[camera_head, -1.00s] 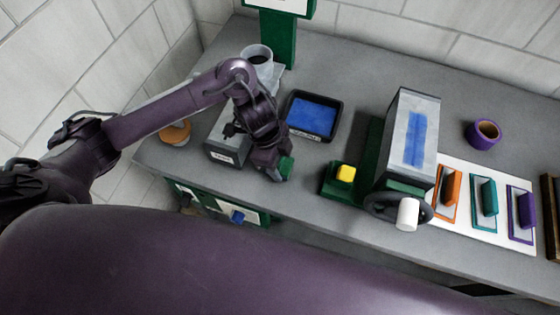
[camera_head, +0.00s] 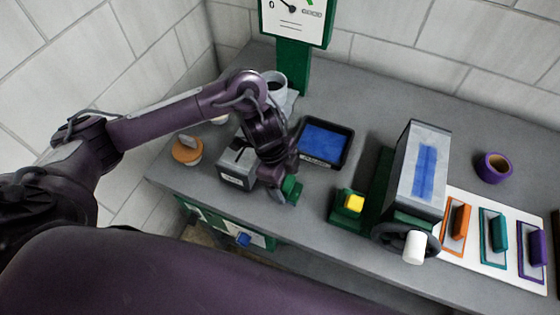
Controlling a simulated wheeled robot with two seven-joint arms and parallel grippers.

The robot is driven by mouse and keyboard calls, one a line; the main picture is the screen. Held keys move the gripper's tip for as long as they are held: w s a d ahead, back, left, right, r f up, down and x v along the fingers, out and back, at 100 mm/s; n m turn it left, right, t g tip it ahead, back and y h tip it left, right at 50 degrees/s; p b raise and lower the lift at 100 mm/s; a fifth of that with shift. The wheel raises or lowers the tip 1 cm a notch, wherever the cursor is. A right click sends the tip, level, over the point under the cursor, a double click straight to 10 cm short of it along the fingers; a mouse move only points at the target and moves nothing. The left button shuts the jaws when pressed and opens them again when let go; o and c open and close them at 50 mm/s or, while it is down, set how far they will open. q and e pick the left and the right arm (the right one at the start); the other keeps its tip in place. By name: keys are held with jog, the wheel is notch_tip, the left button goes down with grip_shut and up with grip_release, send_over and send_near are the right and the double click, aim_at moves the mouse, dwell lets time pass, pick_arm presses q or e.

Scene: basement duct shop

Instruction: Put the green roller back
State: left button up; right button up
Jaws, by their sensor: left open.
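My left gripper (camera_head: 281,183) is open, pointing down over the front of the grey bench, between the grey box and the green-based machine. A small dark-green piece (camera_head: 291,188) shows right at its fingertips, partly hidden by them; I cannot tell whether it is the roller or whether it touches the bench. On a white board (camera_head: 478,262) at the right, an orange-handled tool (camera_head: 461,222), a teal-green-handled tool (camera_head: 499,232) and a purple-handled tool (camera_head: 537,245) lie within outlines of matching colour. My right gripper is out of view.
A black tray with a blue floor (camera_head: 323,143) lies behind my gripper. A grey box (camera_head: 237,172) stands left of it. A purple cup (camera_head: 494,167) and a white cup (camera_head: 276,86) stand farther back.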

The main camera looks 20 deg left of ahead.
pick_arm(q)
jog(key=p+v, duration=0.1)
jog(key=v, duration=0.7)
jog(key=shift+r, duration=0.3)
jog(key=shift+a, duration=0.1)
jog(key=shift+s, duration=0.1)
